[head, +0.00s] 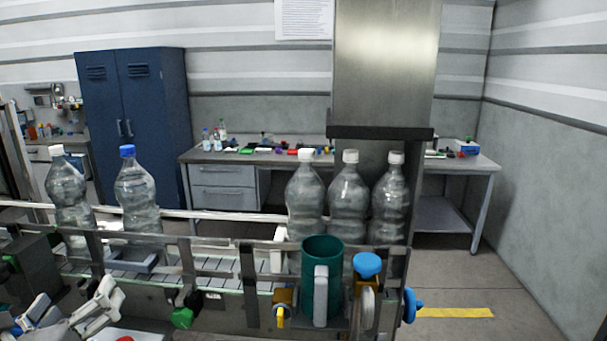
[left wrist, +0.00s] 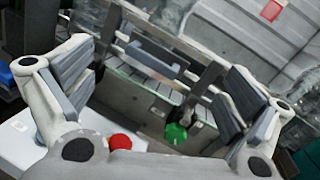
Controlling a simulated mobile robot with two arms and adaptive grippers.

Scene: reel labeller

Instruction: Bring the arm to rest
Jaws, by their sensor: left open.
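My left gripper (head: 75,308) is low at the left edge of the head view, in front of the conveyor. In the left wrist view its two grey-padded fingers (left wrist: 160,85) stand wide apart with nothing between them. The conveyor rail and a green knob (left wrist: 176,132) show beyond the fingers, apart from them. The same green knob (head: 182,317) is to the right of the gripper in the head view. My right gripper is in neither view.
The conveyor (head: 220,281) carries several clear bottles, including a blue-capped one (head: 137,195). A teal mug-like holder (head: 322,262) and a blue knob (head: 367,264) are on its front right. A red button (left wrist: 120,142) on a white surface lies close below the gripper.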

